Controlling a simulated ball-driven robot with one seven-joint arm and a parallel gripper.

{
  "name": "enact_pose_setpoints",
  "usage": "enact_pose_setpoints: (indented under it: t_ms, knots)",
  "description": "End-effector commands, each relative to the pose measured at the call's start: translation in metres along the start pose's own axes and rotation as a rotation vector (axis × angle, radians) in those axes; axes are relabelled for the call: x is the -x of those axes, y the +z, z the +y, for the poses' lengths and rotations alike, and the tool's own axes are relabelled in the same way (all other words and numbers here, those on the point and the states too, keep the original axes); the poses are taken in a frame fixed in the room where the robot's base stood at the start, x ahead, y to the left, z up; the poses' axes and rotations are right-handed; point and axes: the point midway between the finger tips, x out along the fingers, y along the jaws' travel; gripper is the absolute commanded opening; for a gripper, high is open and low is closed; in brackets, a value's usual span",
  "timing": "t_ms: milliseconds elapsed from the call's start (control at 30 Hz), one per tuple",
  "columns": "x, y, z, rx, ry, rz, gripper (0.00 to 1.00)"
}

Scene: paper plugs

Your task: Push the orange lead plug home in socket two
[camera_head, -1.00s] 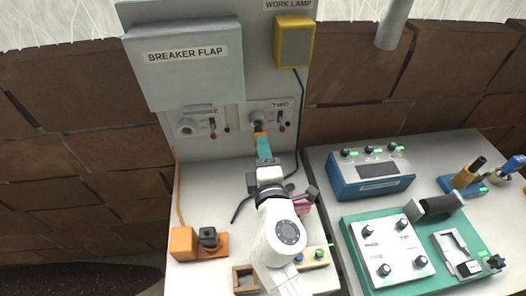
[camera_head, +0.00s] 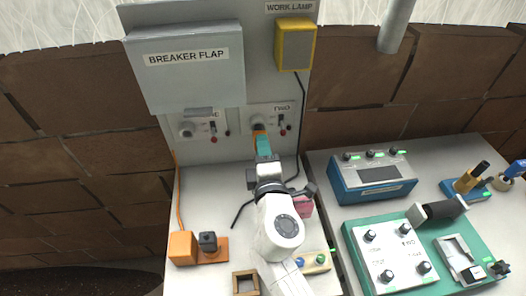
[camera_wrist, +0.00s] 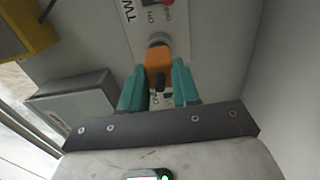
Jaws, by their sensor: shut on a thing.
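The orange plug (camera_wrist: 158,66) is between the two teal fingers of my gripper (camera_wrist: 159,88), which is shut on it. A short black stub shows at its near end. Its far end meets the round grey socket two (camera_wrist: 158,40) below the "TWO" label in the wrist view; how deep it sits is hidden. In the head view the orange plug (camera_head: 259,128) shows at the fingertips of my gripper (camera_head: 263,144), right at socket two (camera_head: 258,118) on the grey panel.
The breaker flap (camera_head: 190,68) hangs above socket one (camera_head: 186,131). The yellow work lamp (camera_head: 295,45) has a dark cable running down right of socket two. An orange box (camera_head: 182,247) stands left on the bench; a blue instrument (camera_head: 372,180) stands right.

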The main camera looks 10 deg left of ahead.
Motion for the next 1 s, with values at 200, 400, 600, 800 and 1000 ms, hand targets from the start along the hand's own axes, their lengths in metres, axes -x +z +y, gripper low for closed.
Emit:
enact_pose_setpoints:
  t_ms: [200, 400, 600, 800, 1000]
  knots:
    - [-0.004, 0.0, 0.0, 0.0, 0.0, 0.0, 0.0]
    - [-0.009, 0.0, 0.0, 0.001, 0.001, 0.0, 0.0]
    - [-0.012, 0.0, 0.0, 0.001, 0.001, 0.0, 0.0]
    - [-0.016, 0.0, -0.001, 0.0, 0.0, -0.001, 0.0]
    - [-0.017, 0.0, 0.0, 0.0, 0.0, -0.001, 0.35]
